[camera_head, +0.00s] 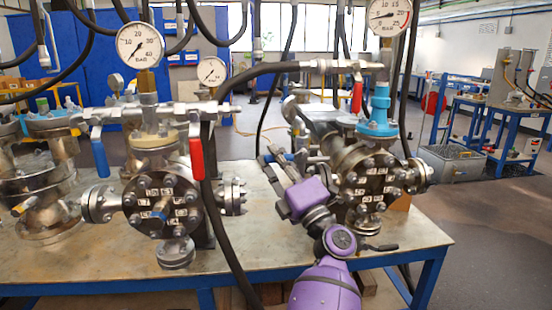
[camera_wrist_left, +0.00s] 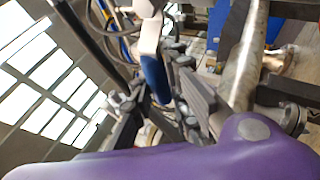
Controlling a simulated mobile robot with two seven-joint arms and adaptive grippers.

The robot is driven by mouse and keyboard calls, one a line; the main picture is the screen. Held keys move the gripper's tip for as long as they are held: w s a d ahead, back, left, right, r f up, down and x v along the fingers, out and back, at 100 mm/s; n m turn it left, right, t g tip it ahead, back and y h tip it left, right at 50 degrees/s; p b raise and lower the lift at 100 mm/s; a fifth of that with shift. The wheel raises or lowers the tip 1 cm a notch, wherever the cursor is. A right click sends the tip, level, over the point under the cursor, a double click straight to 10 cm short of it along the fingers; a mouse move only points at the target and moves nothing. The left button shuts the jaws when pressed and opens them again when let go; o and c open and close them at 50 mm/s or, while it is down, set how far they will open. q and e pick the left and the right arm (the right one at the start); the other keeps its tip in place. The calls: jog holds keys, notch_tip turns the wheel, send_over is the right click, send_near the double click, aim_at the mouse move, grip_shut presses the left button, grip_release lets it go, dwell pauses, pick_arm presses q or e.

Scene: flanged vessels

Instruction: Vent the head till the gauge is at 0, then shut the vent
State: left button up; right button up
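The right vessel (camera_head: 372,188) has a gauge (camera_head: 388,14) above a light blue fitting; its needle points left, above the low end of the scale. A red lever (camera_head: 357,97) hangs down beside that gauge. My left gripper (camera_head: 272,160) is at the left side of this vessel, by a blue lever. In the left wrist view the blue lever (camera_wrist_left: 154,78) lies between the spread fingers of my left gripper (camera_wrist_left: 158,105), with a gap showing. Contact is unclear. My right gripper is out of view.
The left vessel (camera_head: 160,200) has a gauge (camera_head: 140,46), a blue lever (camera_head: 100,152) and a red lever (camera_head: 196,158). A small gauge (camera_head: 211,71) stands behind. Black hoses hang over the bench (camera_head: 270,255).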

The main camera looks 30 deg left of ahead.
pick_arm(q)
grip_shut()
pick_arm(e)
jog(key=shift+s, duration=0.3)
